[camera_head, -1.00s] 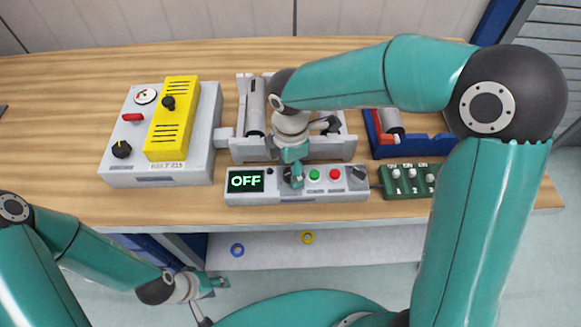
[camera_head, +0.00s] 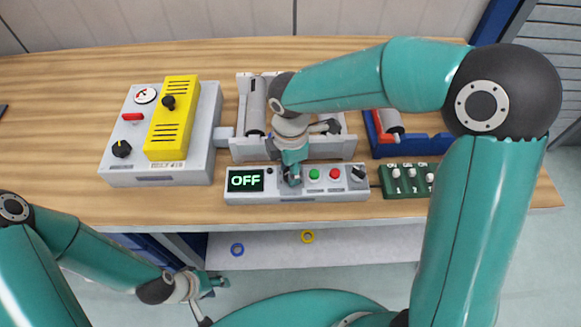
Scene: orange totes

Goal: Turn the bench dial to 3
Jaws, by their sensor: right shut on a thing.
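The bench control panel (camera_head: 240,197) is a grey strip along the front of the bench. Its display (camera_head: 246,181) reads OFF in green. My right gripper (camera_head: 291,177) points down onto the panel, just right of the display. It is shut on the dial there, which its fingers mostly hide, so I cannot read where the dial points. My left gripper (camera_head: 215,285) hangs low in front of the bench, away from the panel; its fingers are too small to tell open or shut.
Green (camera_head: 314,175) and red (camera_head: 335,174) buttons and a black knob (camera_head: 357,173) sit right of the gripper. A green switch box (camera_head: 405,192) stands further right. A grey-yellow box (camera_head: 160,176) stands left. A grey roller fixture (camera_head: 247,149) is behind.

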